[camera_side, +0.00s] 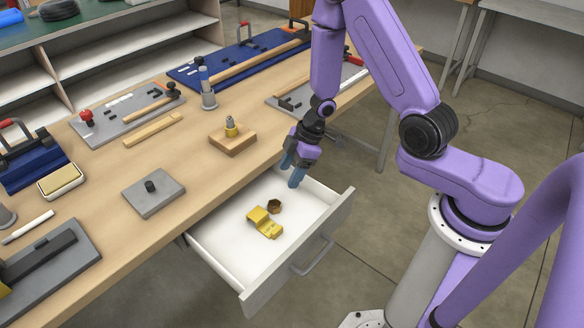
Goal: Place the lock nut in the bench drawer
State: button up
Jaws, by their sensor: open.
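The bench drawer (222,246) is pulled out from the front of the bench. A brown hexagonal nut (275,206), which looks like the lock nut, lies on the drawer floor. It is next to a yellow stepped block (264,222), close to its back right corner. My gripper (291,172) is open with its blue fingers pointing down. It is over the back part of the drawer, beyond the nut, and nothing shows between the fingers.
On the wooden bench stand a wooden block with a brass fitting (232,136), a grey plate with a black peg (153,193) and a wooden strip (153,130). The drawer's front panel and handle (312,258) jut out over the floor. The drawer's front left area is clear.

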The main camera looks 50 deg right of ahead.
jog(key=shift+d+r, duration=0.1)
jog(key=shift+r, duration=0.2)
notch_tip(320, 180, up, 11)
jog(key=s+t+h, duration=0.1)
jog(key=s+h, duration=0.1)
jog(key=h, duration=0.2)
jog(key=s+r+g, duration=0.1)
jog(key=s+r, duration=0.3)
jog(key=s, duration=0.7)
jog(key=s+r+g, duration=0.2)
jog(key=s+r, duration=0.3)
jog(key=s, duration=0.7)
jog(key=shift+a+n, duration=0.3)
jog(key=shift+a, duration=0.15)
